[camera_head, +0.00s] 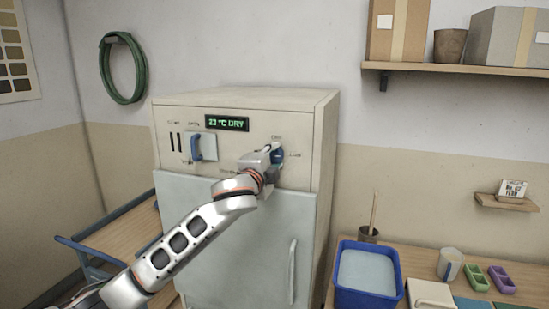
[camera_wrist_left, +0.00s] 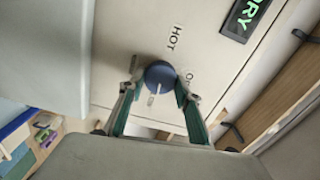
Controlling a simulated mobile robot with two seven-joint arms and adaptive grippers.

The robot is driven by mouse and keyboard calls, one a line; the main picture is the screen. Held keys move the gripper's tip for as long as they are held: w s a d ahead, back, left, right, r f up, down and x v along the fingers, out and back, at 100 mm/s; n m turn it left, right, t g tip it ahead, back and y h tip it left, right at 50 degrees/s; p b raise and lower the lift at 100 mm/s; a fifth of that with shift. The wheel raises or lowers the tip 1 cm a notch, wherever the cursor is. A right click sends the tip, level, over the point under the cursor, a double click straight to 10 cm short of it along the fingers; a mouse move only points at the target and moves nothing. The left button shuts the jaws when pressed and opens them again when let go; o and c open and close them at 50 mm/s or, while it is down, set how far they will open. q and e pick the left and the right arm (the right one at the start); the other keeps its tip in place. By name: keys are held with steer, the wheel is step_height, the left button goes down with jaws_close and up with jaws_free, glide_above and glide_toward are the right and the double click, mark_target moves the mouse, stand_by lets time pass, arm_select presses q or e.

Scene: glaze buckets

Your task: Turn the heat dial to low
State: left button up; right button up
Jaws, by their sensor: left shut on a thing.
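The heat dial (camera_head: 278,155) is a round dark blue knob at the upper right of the cream cabinet front (camera_head: 301,183). It also shows in the left wrist view (camera_wrist_left: 160,73), with a white pointer line on the side away from the word HOT. My left gripper (camera_head: 273,161) is shut on the dial, its green-lined fingers on either side of it in the left wrist view (camera_wrist_left: 158,84). Labels surround the dial; one reads HOT, others are partly hidden or too small to read surely. My right gripper is not in view.
A green display (camera_head: 227,123) reads 23 °C DRY. A blue lever (camera_head: 196,148) is left of the dial. The grey door (camera_head: 222,262) with its handle is below. A blue tub (camera_head: 365,296) and small items stand on the table at right.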

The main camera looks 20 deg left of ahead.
arm_select(q)
steer(key=shift+m, duration=0.6)
steer(key=o, duration=1.1)
steer(key=s, duration=1.2)
steer(key=shift+a, duration=0.25)
steer(key=shift+f, duration=0.1)
